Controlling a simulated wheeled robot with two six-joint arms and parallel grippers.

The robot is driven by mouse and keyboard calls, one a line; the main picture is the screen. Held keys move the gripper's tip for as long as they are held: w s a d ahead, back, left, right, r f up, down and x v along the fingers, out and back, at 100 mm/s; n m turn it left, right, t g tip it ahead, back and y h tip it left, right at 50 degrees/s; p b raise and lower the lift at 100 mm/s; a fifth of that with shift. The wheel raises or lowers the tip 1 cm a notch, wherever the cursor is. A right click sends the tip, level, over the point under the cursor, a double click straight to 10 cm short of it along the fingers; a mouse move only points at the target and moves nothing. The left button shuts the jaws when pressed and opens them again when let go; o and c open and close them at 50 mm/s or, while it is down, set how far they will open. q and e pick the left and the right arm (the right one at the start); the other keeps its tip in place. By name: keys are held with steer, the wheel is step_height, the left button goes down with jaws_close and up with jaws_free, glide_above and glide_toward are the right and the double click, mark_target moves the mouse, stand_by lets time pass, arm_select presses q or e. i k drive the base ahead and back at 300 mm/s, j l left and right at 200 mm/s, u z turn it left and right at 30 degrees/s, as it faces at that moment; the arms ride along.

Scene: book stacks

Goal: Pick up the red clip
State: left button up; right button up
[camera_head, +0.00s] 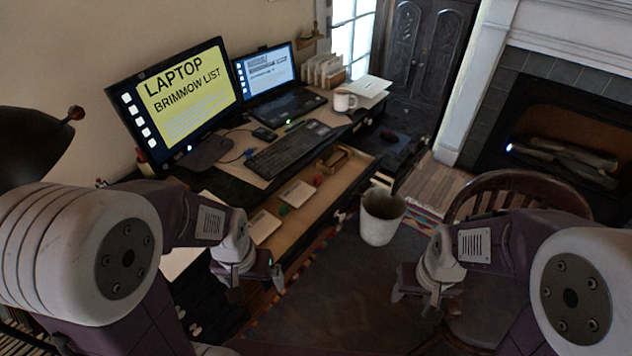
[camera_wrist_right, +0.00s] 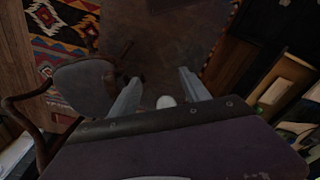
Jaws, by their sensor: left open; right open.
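A small red item (camera_head: 318,180), which looks like the red clip, lies in the open desk drawer (camera_head: 300,222); it is too small to make out its shape. My left gripper (camera_head: 256,287) is open and empty, in front of the drawer's near end and apart from the red item. My right gripper (camera_head: 414,298) is open and empty, over the floor to the right of the drawer. Its two spread fingers also show in the right wrist view (camera_wrist_right: 160,92), with floor beyond them. The red item is not visible in that view.
The drawer also holds pale notepads (camera_head: 297,193) and a small green item (camera_head: 283,210). Above stand a monitor (camera_head: 190,105), a keyboard (camera_head: 290,148) and a mug (camera_head: 344,101). A white bin (camera_head: 381,217) stands right of the drawer, and a wooden chair (camera_head: 520,181) further right.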

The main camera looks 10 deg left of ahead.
mark_target(317, 178)
steer(key=i+l+u, duration=0.2)
steer(key=l+u, duration=0.2)
steer(key=i+l+u, duration=0.1)
steer(key=l+u, duration=0.2)
steer(key=u, duration=0.15)
steer(key=i+l+u, duration=0.1)
steer(key=l+u, duration=0.3)
